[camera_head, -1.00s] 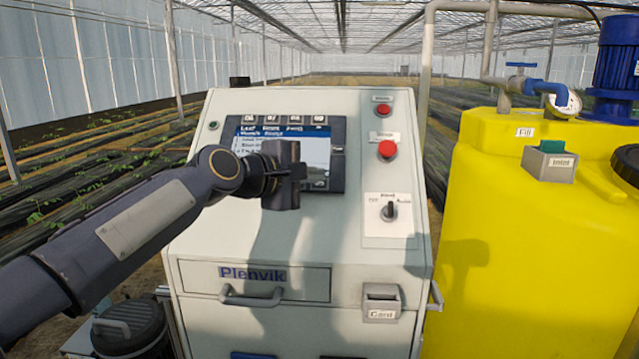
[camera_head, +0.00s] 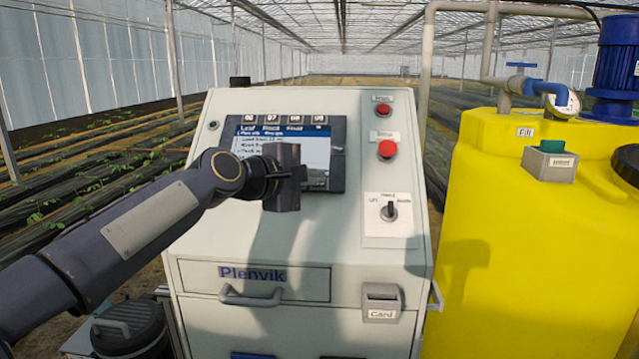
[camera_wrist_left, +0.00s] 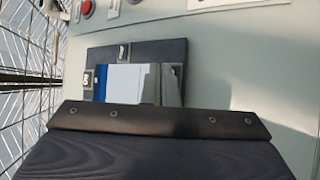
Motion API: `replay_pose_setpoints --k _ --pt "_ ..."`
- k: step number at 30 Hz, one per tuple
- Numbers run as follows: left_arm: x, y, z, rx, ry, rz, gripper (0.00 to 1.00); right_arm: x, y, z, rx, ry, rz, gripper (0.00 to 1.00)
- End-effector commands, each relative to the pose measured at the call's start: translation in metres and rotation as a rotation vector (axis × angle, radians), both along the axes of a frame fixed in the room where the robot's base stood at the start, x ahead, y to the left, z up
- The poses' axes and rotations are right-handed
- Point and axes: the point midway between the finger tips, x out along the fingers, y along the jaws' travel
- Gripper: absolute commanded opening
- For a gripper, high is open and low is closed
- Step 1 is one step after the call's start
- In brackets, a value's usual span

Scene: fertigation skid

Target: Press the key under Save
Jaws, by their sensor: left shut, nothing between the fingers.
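The control panel's screen (camera_head: 262,138) is lit, with a dark bezel, a top row of labels and a list of text lines, too small to read surely. My left gripper (camera_head: 287,178) is shut and empty, in front of the screen's lower part. It hides the lower middle of the panel, so I cannot make out a Save label or the key under it. I cannot tell whether the fingertips touch the panel. In the left wrist view the screen (camera_wrist_left: 122,82) shows turned sideways, partly covered by my dark gripper body. My right gripper is not in view.
Right of the screen are two red buttons (camera_head: 387,149) and a rotary switch (camera_head: 389,211). Below are a drawer handle (camera_head: 250,297) and a card holder (camera_head: 381,303). A yellow tank (camera_head: 535,240) stands close on the right.

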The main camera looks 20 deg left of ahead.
Motion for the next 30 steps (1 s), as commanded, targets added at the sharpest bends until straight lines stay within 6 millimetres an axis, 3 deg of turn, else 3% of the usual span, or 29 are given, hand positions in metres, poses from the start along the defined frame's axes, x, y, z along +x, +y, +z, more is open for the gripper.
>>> replay_pose_setpoints --k 30 --pt "0.0051 0.0013 -0.0062 -0.001 0.001 0.000 0.00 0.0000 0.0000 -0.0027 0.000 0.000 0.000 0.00"
